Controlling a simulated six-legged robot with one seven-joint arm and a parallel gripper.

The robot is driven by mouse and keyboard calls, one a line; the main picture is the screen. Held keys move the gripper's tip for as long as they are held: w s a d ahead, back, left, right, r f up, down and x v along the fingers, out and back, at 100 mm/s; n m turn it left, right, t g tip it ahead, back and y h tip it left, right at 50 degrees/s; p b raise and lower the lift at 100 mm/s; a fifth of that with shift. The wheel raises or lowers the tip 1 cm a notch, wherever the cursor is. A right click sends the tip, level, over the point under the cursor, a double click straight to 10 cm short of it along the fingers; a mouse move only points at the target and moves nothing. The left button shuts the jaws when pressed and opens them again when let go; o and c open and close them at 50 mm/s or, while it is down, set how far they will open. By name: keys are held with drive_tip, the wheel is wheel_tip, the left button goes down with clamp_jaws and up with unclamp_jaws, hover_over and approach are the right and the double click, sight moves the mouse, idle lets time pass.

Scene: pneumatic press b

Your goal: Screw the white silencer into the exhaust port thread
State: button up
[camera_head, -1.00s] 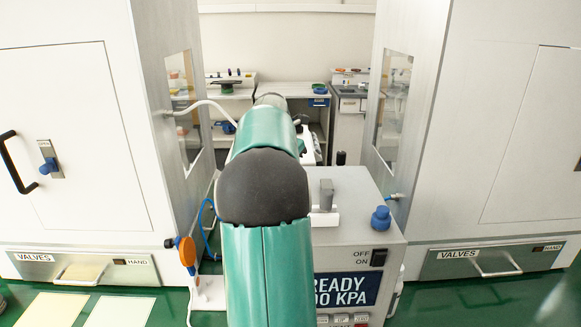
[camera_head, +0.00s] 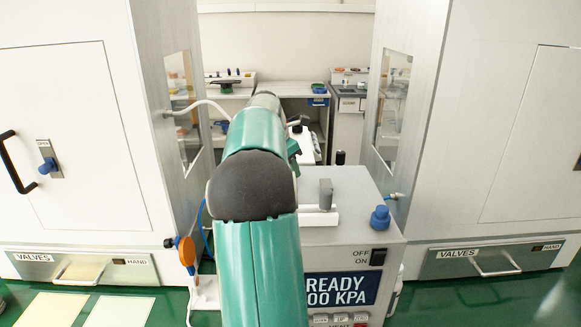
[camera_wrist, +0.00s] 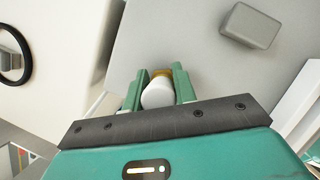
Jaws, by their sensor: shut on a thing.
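In the wrist view my gripper (camera_wrist: 158,90) has its two green fingers closed on the sides of the white silencer (camera_wrist: 157,94). The silencer is a rounded white body with a brass-coloured end (camera_wrist: 162,73) pointing away from my palm. Behind it is a plain light grey surface; I cannot tell how far the brass end is from it. The exhaust port thread is not visible. In the head view my arm hides the gripper and silencer, and covers the left part of the grey press unit (camera_head: 350,235).
A grey block (camera_wrist: 250,26) stands at the upper right in the wrist view. The unit carries a blue knob (camera_head: 380,217) and a READY display (camera_head: 341,290). An orange disc (camera_head: 187,251) stands left of my arm. White cabinets (camera_head: 70,130) flank both sides.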

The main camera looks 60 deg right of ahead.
drive_tip(key=shift+m, duration=0.3)
drive_tip(key=shift+a+m+g+y, duration=0.1)
drive_tip(key=shift+m+g+y, duration=0.2)
drive_tip(key=shift+m, duration=0.4)
drive_tip(key=shift+f, duration=0.1)
drive_tip(key=shift+m, duration=0.9)
drive_tip(key=o, duration=0.5)
drive_tip(key=shift+s+g, duration=0.1)
drive_tip(key=shift+g, duration=0.2)
drive_tip(key=shift+n, duration=0.9)
